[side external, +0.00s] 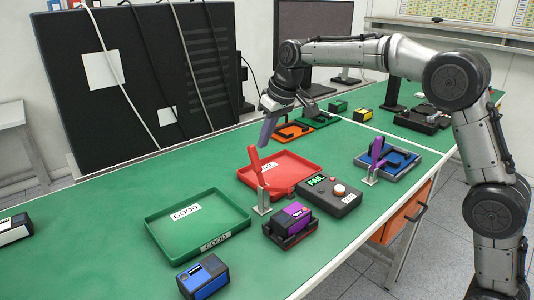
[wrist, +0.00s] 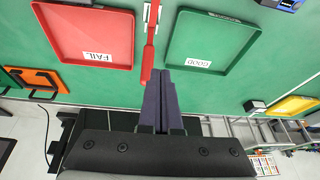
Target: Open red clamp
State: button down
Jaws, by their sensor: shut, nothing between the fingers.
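The red clamp (side external: 256,168) stands between the two trays in the side external view. Its red lever points up with a slight tilt, on a light metal base beside a black fixture (side external: 303,236) that holds a purple-and-black device (side external: 288,218). In the wrist view the red lever (wrist: 149,50) runs from the top edge down to near my fingers. My gripper (side external: 265,144) is shut and empty, with its fingertips close to the lever's top end. In the wrist view my gripper (wrist: 175,72) has its tips just right of the lever. I cannot tell whether they touch it.
The green GOOD tray (side external: 161,236) and red FAIL tray (side external: 312,167) flank the clamp. A FAIL-display box (side external: 330,195) and a purple clamp (side external: 376,152) stand to the right. A blue device (side external: 203,278) lies in front. A large dark panel (side external: 140,75) rises behind.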

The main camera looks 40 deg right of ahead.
jog(key=w+a+f+t, duration=0.1)
jog(key=t, duration=0.1)
jog(key=m+t, duration=0.1)
jog(key=t, duration=0.6)
send_near(256, 156)
jog(key=shift+h, duration=0.4)
jog(key=x, duration=0.6)
jog(key=shift+w+a+f, duration=0.2)
jog(key=shift+w+a, duration=0.05)
jog(key=shift+w, duration=0.1)
